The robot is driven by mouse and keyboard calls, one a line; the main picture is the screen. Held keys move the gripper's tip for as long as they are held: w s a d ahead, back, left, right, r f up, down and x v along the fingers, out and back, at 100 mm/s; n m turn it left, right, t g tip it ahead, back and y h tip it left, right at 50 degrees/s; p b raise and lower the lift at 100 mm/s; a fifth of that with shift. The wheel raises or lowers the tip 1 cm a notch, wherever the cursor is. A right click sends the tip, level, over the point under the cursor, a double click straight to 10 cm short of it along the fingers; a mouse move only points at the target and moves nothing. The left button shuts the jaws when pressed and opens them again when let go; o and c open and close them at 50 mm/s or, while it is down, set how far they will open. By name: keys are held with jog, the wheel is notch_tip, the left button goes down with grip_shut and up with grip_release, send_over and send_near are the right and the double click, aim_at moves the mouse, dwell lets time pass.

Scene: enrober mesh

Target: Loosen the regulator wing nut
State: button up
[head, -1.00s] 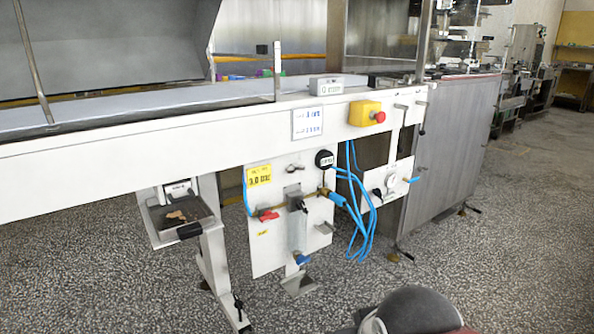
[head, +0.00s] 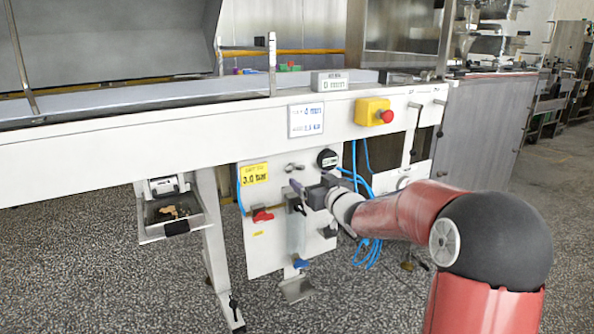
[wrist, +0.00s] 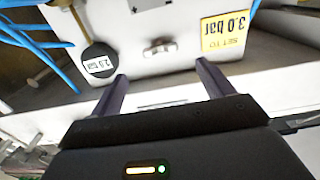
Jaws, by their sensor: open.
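A small silver wing-shaped nut (wrist: 160,48), seemingly the regulator wing nut, sits on the white panel (head: 261,238). In the head view the nut (head: 294,167) is left of the round black gauge (head: 328,159) and right of the yellow "3.0 bar" label (head: 255,174). My gripper (head: 297,192) is in front of the panel, below the nut in the picture. In the wrist view my gripper (wrist: 162,70) is open and empty. The nut shows beyond and between its fingertips, apparently apart from them. The gauge (wrist: 98,60) seems to read about 2.0 bar.
Blue hoses (head: 366,248) hang right of the panel, beside my arm. A red valve handle (head: 262,215) and a blue knob (head: 300,263) stick out lower down. A yellow box with a red button (head: 374,112) is on the beam above. A tray (head: 168,228) hangs at left.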

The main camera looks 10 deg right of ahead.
aim_at(297, 169)
jog(key=x, duration=0.8)
jog(key=c, duration=1)
